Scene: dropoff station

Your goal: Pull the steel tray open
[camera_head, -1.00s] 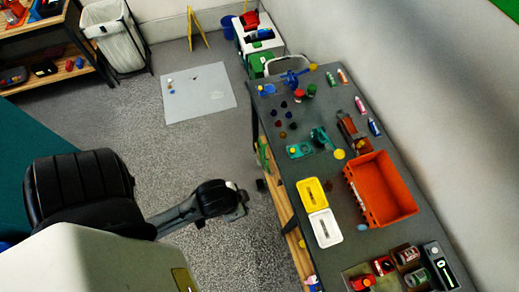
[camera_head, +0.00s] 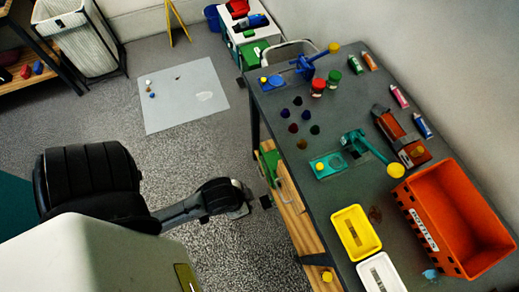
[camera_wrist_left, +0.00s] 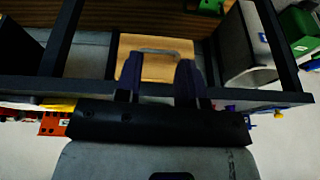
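I cannot surely identify the steel tray. In the left wrist view, a pale wooden panel (camera_wrist_left: 150,66) with a curved grey handle (camera_wrist_left: 160,51) lies beyond the fingertips, framed by the dark bars of the bench. My left gripper (camera_wrist_left: 159,62) is open and empty, its two dark fingers apart and overlapping the panel in the picture. Contact with the handle cannot be told. In the head view, my left gripper (camera_head: 243,199) is low beside the left side of the bench. My right gripper is not in view.
The dark workbench (camera_head: 345,93) carries an orange crate (camera_head: 462,225), a yellow bin (camera_head: 355,232), a white bin (camera_head: 382,273) and tools. A wooden lower shelf (camera_head: 296,222) lies beneath. Open floor and a grey mat (camera_head: 183,95) are left of the bench.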

